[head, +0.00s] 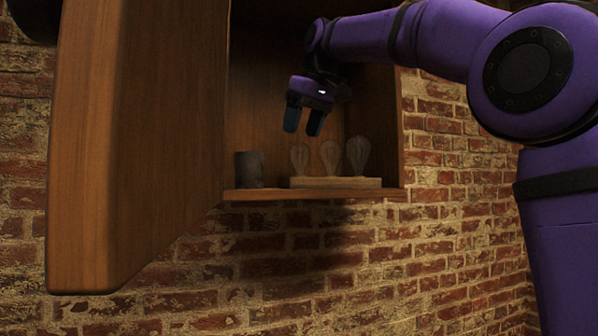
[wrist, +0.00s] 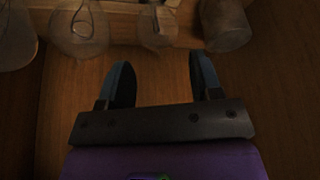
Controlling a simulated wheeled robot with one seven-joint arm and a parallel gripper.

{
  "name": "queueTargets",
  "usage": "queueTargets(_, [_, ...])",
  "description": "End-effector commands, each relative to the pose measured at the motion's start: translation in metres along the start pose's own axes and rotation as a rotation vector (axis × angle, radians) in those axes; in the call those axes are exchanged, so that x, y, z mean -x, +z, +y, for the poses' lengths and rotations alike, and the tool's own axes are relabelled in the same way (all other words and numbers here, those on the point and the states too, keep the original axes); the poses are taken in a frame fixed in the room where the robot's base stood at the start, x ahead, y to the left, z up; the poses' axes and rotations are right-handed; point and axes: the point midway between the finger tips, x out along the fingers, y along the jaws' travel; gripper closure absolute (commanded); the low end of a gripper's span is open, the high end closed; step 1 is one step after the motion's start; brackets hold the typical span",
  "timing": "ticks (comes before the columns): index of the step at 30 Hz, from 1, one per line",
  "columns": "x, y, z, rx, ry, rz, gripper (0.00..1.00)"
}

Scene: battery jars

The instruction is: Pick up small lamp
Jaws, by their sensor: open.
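Three clear bulb-shaped lamps stand in a row on a pale wooden base (head: 335,183) inside the wall cabinet. The smallest-looking lamp (head: 299,158) is at the left in the head view; the middle lamp (head: 330,157) and the large lamp (head: 358,154) are to its right. In the wrist view the order is reversed, with the small lamp (wrist: 157,27) at top centre, partly cut off by the frame. My gripper (head: 303,130) is open and empty, pointing down above the left part of the row. Its fingertips (wrist: 161,68) are apart from the lamps.
A dark cylindrical jar (head: 249,169) stands on the shelf (head: 250,195) left of the base, near the small lamp. The cabinet door (head: 135,140) hangs open on the left. The cabinet's right side wall (head: 392,140) stands close to the large lamp.

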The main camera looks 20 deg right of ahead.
Motion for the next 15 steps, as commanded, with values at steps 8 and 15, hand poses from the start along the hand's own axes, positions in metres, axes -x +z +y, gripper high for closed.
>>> queueTargets(8, [-0.029,0.005,0.000,0.000,-0.001,-0.002,0.41])
queueTargets(15, [-0.052,0.004,0.000,0.000,0.000,0.000,0.41])
